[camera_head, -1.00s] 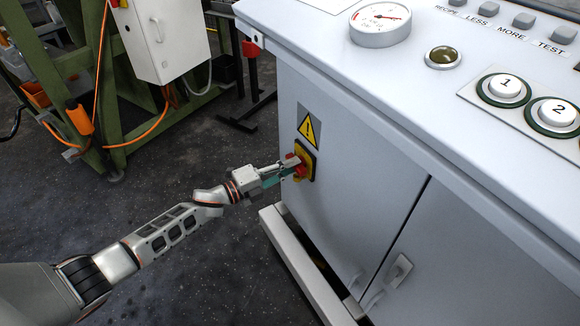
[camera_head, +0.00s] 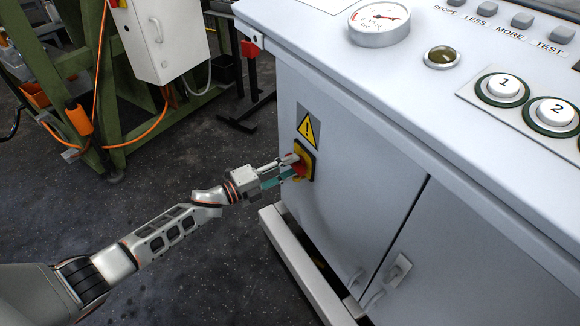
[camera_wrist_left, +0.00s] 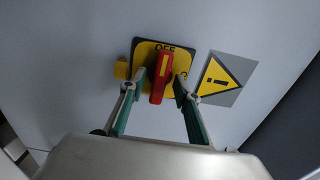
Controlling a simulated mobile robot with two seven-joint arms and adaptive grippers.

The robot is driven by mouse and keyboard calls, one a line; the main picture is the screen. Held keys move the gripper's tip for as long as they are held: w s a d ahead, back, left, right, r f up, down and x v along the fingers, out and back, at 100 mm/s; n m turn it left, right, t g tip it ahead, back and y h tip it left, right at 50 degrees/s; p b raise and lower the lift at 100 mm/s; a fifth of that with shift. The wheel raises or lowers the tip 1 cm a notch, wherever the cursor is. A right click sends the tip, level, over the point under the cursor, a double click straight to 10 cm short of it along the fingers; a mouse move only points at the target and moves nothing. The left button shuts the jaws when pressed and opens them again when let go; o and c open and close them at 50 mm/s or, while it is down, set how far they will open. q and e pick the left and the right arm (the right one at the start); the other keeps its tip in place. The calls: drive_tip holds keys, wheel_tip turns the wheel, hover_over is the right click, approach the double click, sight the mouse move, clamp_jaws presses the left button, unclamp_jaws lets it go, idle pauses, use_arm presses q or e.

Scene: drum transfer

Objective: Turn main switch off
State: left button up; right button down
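The main switch has a red handle (camera_wrist_left: 160,78) on a yellow plate with a dark border (camera_wrist_left: 149,48), mounted on the grey cabinet's side. In the left wrist view the handle stands upright in the picture, its upper end at the "OFF" lettering. In the head view the switch (camera_head: 304,163) is partly covered by my fingers. My left gripper (camera_head: 285,168) is open at the switch. In the left wrist view its fingers (camera_wrist_left: 160,85) stand on either side of the red handle, with a gap showing on each side. My right gripper is not in view.
A yellow warning triangle (camera_head: 308,130) sits beside the switch. The cabinet top carries a gauge (camera_head: 380,22) and several buttons. Cabinet doors with a handle (camera_head: 398,270) lie to the right. A green frame (camera_head: 120,155) with a white box stands at back left.

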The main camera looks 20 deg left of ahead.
use_arm(q)
drive_tip(key=v, duration=1.1)
drive_tip(key=shift+s+a, duration=0.25)
